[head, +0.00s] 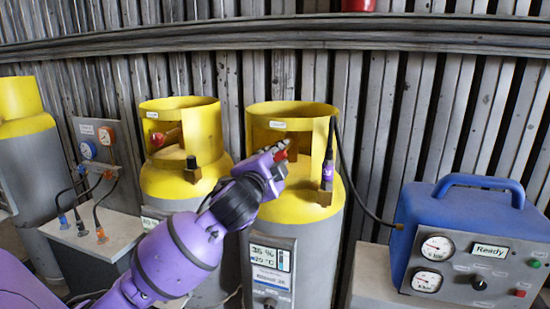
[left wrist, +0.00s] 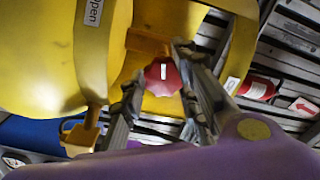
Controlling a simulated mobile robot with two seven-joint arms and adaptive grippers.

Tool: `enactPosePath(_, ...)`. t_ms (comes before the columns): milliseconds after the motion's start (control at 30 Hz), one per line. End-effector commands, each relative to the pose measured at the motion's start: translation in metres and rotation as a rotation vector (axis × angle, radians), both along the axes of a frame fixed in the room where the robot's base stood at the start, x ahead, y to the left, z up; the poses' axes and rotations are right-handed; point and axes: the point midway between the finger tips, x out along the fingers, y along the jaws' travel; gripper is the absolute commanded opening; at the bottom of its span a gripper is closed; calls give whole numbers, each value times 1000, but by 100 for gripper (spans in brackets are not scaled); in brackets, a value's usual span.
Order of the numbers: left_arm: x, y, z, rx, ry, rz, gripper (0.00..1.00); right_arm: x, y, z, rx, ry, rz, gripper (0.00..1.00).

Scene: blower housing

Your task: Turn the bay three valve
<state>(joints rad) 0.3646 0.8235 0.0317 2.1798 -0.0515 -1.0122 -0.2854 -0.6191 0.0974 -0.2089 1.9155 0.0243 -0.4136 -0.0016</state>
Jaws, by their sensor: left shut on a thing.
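The red valve knob (left wrist: 162,77) has a white mark on its face and sits inside the yellow collar of the right-hand gas cylinder (head: 332,180). My left gripper (head: 277,154) reaches in through the collar's front opening. In the left wrist view its fingers (left wrist: 158,80) stand on either side of the knob and are shut on it. In the head view the gripper hides most of this knob. Another red valve (head: 162,138) shows in the middle cylinder (head: 180,182), with no gripper near it. My right gripper is not in view.
A black hose with a purple-marked fitting (head: 328,172) runs from the right-hand cylinder to a blue unit (head: 460,215) with gauges and a "Ready" display. A display panel (head: 270,262) is on that cylinder's front. A gauge board (head: 100,140) and another cylinder (head: 35,160) stand left.

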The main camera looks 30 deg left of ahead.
Motion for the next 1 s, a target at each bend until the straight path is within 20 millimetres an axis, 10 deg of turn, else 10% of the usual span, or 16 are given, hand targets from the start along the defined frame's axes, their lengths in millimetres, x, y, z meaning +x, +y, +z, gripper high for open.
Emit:
enactPosePath(600, 1, -3, -11, -50, 11, -5, 3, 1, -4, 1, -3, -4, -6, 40)
enactPosePath(633, 1, -3, -11, -50, 11, -5, 30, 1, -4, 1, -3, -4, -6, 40)
enactPosePath(733, 1, -3, -11, -50, 9, -4, 44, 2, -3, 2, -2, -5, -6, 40)
enactPosePath(1000, 1, -1, -5, -46, -1, -2, 45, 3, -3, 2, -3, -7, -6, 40)
